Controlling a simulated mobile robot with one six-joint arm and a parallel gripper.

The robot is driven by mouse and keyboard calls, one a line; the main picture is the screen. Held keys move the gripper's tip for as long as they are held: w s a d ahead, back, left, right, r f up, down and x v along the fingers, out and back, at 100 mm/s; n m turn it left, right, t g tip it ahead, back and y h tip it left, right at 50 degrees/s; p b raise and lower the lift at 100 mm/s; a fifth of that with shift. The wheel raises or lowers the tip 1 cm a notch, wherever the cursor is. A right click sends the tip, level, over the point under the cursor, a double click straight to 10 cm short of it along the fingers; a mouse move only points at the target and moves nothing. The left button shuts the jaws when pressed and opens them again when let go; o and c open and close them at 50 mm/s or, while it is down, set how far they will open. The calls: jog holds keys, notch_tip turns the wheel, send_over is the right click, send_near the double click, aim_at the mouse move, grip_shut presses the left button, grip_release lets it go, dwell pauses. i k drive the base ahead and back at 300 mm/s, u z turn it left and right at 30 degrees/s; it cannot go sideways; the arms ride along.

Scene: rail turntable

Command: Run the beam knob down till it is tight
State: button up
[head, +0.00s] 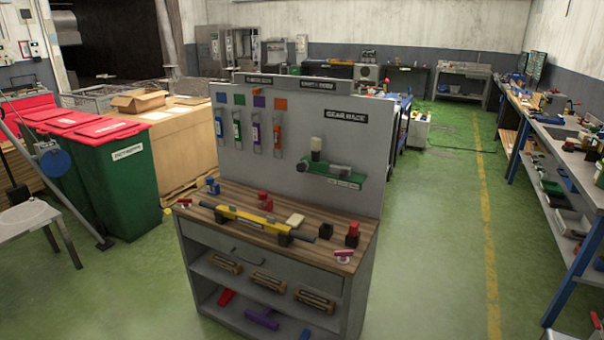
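A yellow beam (245,218) lies across the wooden top of a grey bench (308,262), with black rod ends and dark supports. A small red knob-like part (264,201) shows just behind the beam's middle. A blue part (212,186) stands near the beam's left end, and a dark red part (352,231) stands past its right end. Which of these is the beam knob, and how tight it sits, I cannot tell at this size. My gripper is not in view.
A grey back panel labelled gear rack (346,116) rises behind the bench top, with hanging tags and a green shelf (334,177). Green bins (131,188) stand left. Green floor (435,250) is clear at right.

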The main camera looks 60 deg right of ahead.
aim_at(303, 165)
jog(key=i, duration=0.85)
jog(key=u, duration=0.05)
